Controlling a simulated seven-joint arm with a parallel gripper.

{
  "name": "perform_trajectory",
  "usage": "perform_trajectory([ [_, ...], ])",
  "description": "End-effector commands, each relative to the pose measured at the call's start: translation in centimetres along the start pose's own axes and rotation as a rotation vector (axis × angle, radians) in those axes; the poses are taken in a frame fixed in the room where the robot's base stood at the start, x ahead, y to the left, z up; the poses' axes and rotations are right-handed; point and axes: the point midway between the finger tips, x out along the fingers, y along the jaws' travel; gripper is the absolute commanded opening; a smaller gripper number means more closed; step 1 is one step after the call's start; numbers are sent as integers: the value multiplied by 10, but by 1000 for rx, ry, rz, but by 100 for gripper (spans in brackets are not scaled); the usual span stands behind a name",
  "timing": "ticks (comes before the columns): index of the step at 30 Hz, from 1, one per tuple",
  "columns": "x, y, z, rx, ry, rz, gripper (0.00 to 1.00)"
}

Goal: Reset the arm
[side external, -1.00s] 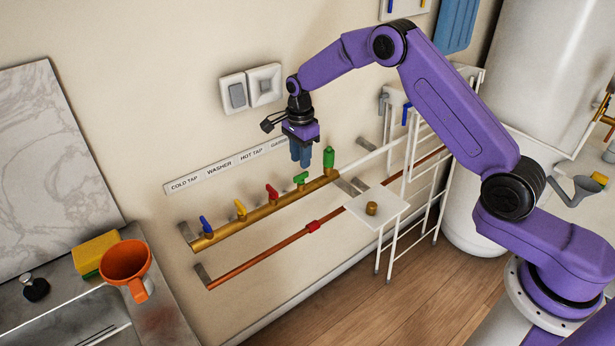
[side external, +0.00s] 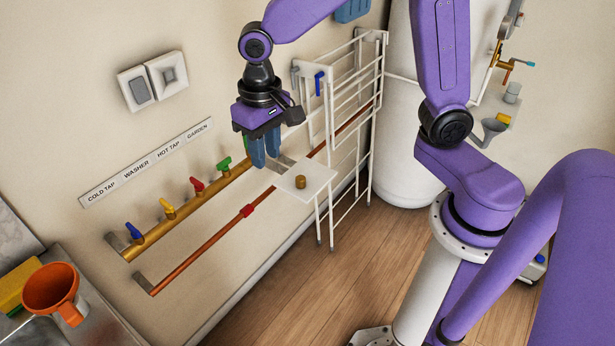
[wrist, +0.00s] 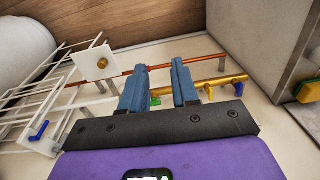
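My gripper (side external: 266,162) hangs fingers down near the right end of the brass pipe (side external: 190,212), close to the white square plate (side external: 312,180) with a brass knob (side external: 300,182). In the wrist view its two blue fingers (wrist: 158,75) stand apart with nothing held between them. A green part (wrist: 155,101) shows between them, farther back. Blue (side external: 134,230), yellow (side external: 167,206), red (side external: 197,184) and green (side external: 224,163) handles sit along the pipe. Contact between my fingers and the pipe cannot be told.
A white wire rack (side external: 345,130) with a blue lever (side external: 319,82) stands right of my gripper. A copper pipe (side external: 200,246) runs below the brass one. A white tank (side external: 405,150) stands behind. An orange funnel (side external: 50,285) is at lower left. The wooden floor (side external: 300,290) is clear.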

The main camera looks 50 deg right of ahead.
Motion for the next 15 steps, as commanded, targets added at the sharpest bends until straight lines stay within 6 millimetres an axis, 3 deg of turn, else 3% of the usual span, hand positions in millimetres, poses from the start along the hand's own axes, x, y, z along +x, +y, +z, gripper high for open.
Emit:
perform_trajectory([
  [6,-14,23,75,-379,4,-6,30],
  [15,-18,70,165,-878,8,-13,30],
])
